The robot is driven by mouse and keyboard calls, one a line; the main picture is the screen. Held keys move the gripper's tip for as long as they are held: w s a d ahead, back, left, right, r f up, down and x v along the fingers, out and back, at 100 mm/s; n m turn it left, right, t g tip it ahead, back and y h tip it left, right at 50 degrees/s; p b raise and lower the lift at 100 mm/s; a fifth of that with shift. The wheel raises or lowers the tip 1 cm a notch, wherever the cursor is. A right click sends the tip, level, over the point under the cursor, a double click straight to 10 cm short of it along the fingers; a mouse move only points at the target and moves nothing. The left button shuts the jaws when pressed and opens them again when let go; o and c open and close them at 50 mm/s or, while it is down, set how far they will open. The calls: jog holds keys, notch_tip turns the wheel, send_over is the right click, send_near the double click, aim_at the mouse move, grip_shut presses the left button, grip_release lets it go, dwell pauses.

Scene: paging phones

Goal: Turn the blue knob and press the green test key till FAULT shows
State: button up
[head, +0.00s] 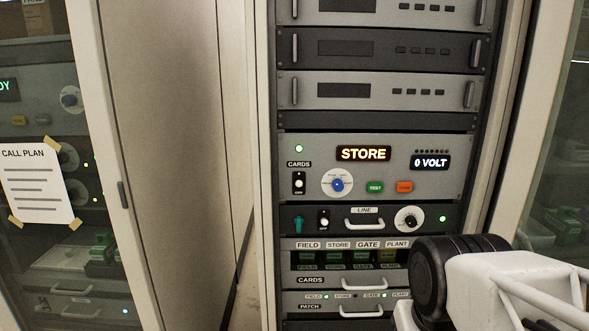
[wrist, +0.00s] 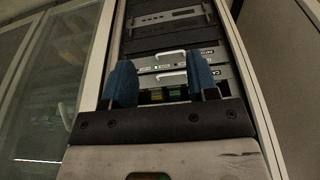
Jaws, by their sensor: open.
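The blue knob (head: 338,185) sits on a round white dial on the grey panel in the head view. The green TEST key (head: 375,187) is just right of it, beside an orange key (head: 404,187). The amber display (head: 363,154) reads STORE, and the small display (head: 431,162) reads 0 VOLT. FAULT does not show. My gripper (wrist: 161,84) is open and empty in the wrist view, its two blue fingers apart in front of the lower rack drawers. The head view shows my arm at the lower right but not the fingers. The knob and key cannot be made out in the wrist view.
A CARDS switch (head: 299,183) is left of the knob, labelled OFF. Below are the LINE panel (head: 364,218) with a handle and dial, a card bay (head: 351,258) and a PATCH drawer (head: 360,303). A cabinet with a CALL PLAN sheet (head: 38,183) stands left.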

jog(key=shift+w, duration=0.2)
jog(key=c, duration=0.7)
jog(key=shift+w+m, duration=0.25)
jog(key=shift+m, duration=0.05)
jog(key=shift+c, duration=1.1)
jog(key=shift+w+t, duration=0.35)
jog(key=shift+t, duration=0.05)
grip_shut()
jog(key=w+r+m+t, duration=0.4)
jog(key=w+m+t, duration=0.3)
jog(key=w+m, duration=0.1)
jog(key=w+d+r+m+t, duration=0.1)
jog(key=w+r+m+t, duration=0.4)
jog(key=w+m+t, duration=0.2)
jog(key=shift+w+d+r+m+t, duration=0.15)
jog(key=shift+w+d+m+t, duration=0.15)
jog(key=shift+w+m, duration=1.3)
jog(key=shift+w+n, duration=0.45)
jog(key=shift+n, duration=0.05)
